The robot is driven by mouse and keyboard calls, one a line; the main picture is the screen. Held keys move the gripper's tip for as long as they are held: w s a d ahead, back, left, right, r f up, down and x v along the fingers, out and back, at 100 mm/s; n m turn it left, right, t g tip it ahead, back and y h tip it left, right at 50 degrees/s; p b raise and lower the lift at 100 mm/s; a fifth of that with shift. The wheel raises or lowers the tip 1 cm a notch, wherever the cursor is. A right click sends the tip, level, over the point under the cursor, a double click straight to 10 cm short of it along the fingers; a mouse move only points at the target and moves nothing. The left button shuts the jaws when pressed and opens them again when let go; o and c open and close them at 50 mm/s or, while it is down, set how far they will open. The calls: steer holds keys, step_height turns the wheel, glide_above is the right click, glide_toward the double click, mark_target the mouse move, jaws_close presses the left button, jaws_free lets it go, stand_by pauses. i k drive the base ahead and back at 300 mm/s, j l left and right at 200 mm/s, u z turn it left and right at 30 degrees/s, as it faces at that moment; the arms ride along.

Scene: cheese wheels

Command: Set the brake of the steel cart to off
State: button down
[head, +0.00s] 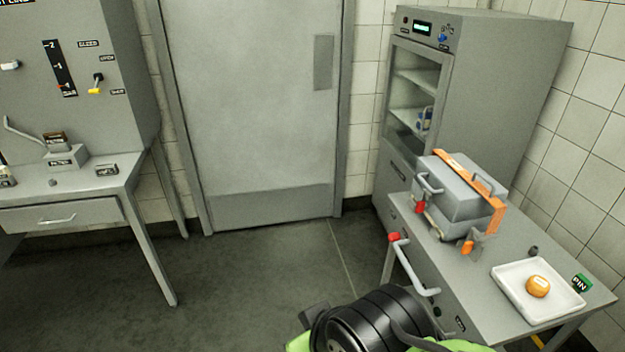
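I cannot make out a part clearly marked as the brake, and no cart is plainly identifiable. On the right is a grey steel table or cart body (487,318); its lower part is cut off, so wheels cannot be seen. A bent grey bar handle (416,268) with a red end (394,238) sits at its left front side. My gripper's fingers are not visible.
A grey box with an orange strap (468,178) and a white tray (505,283) holding a small orange cheese (538,286) stand on the right unit. A tall glass-doored cabinet (500,90) stands behind. A bench (105,190) is left; floor (255,275) before the door is clear.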

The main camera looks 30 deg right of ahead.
mark_target(393, 236)
steer(key=z, duration=1.6)
steer(key=i+j+u, duration=0.5)
steer(key=i+j, duration=0.15)
steer(key=i, duration=0.15)
steer(key=i+j+u, duration=0.25)
steer(key=i, duration=0.15)
